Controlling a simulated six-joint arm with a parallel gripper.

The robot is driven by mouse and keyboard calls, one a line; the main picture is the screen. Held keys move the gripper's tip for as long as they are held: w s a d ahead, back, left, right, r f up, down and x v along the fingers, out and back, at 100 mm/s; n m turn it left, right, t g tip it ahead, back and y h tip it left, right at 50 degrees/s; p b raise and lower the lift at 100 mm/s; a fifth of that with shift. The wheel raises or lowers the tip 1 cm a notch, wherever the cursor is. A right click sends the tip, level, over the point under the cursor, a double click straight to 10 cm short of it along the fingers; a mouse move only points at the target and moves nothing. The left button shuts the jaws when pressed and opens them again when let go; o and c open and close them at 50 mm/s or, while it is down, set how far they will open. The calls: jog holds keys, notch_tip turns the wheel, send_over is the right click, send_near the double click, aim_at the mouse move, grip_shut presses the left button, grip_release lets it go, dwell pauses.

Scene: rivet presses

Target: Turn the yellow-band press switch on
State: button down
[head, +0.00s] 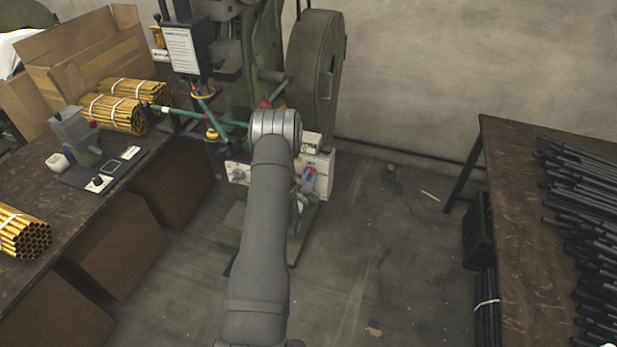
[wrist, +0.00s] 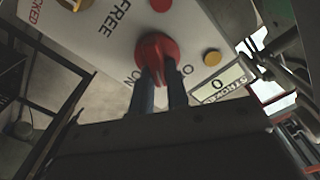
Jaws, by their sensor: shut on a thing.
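The press (head: 262,55) stands against the wall, with yellow rings (head: 212,134) on its front tooling. Its white control box (head: 322,175) is low on the right, partly hidden by my arm. In the wrist view, the panel (wrist: 105,45) has a red rotary knob (wrist: 157,52) with ON lettered by it and another label starting with O on its right. My gripper (wrist: 163,80) has its two dark fingers closed on this knob. The fingers cover part of the knob, and I cannot tell which label it points to.
A small STROKES counter (wrist: 222,84) reading 0 and a yellow button (wrist: 212,57) sit beside the knob. A workbench (head: 60,215) with bundles of brass tubes (head: 112,113) is on the left. A table (head: 515,210) with dark rods is on the right. The floor between is mostly clear.

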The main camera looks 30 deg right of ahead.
jog(key=m, duration=0.7)
jog(key=f+m, duration=0.1)
jog(key=m, duration=0.3)
jog(key=shift+s+d, duration=0.25)
jog(key=shift+m, duration=0.4)
jog(key=c, duration=1.4)
grip_release()
jog(key=v, duration=1.7)
jog(key=shift+a, duration=0.2)
